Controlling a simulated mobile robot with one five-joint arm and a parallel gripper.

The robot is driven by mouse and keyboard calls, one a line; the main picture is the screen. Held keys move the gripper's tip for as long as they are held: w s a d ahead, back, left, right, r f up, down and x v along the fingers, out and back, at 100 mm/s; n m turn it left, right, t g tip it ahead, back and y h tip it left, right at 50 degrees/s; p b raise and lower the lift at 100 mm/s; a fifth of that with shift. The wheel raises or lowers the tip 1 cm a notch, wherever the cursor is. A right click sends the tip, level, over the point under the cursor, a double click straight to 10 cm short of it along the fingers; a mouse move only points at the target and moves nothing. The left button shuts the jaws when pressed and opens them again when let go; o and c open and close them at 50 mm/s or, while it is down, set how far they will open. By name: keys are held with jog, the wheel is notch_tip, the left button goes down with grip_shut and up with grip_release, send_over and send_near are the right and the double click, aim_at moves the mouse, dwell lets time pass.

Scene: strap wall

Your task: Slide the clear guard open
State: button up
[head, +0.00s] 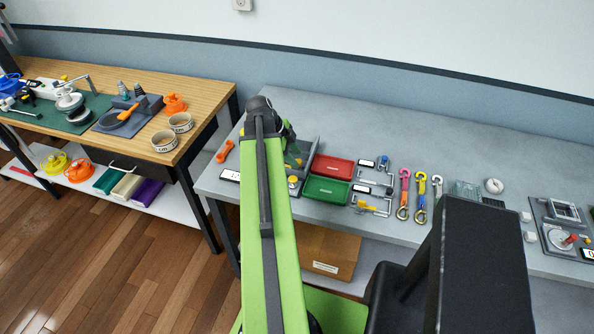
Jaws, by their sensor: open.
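My green arm (263,220) reaches up the picture over the left end of the grey table, ending in a dark joint (260,108). My gripper cannot be made out; it is hidden behind the arm. A clear, see-through box-like piece (465,190) stands on the table right of the hooks and may be the clear guard, but I cannot be sure. A grey fixture (306,150) with yellow and blue parts stands just right of the arm, partly covered by it. Whether it carries a clear cover cannot be told.
Red (333,167) and green (326,190) trays, metal latches (374,186) and several coloured hooks (421,195) lie right of the arm. A wooden bench (205,100) stands at the left. A cardboard box (328,252) sits under the grey table (370,115), whose back strip is clear.

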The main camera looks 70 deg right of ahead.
jog(key=shift+b+x, duration=0.6)
jog(key=shift+x, duration=0.6)
jog(key=shift+c, duration=0.2)
grip_shut()
dwell(0.4)
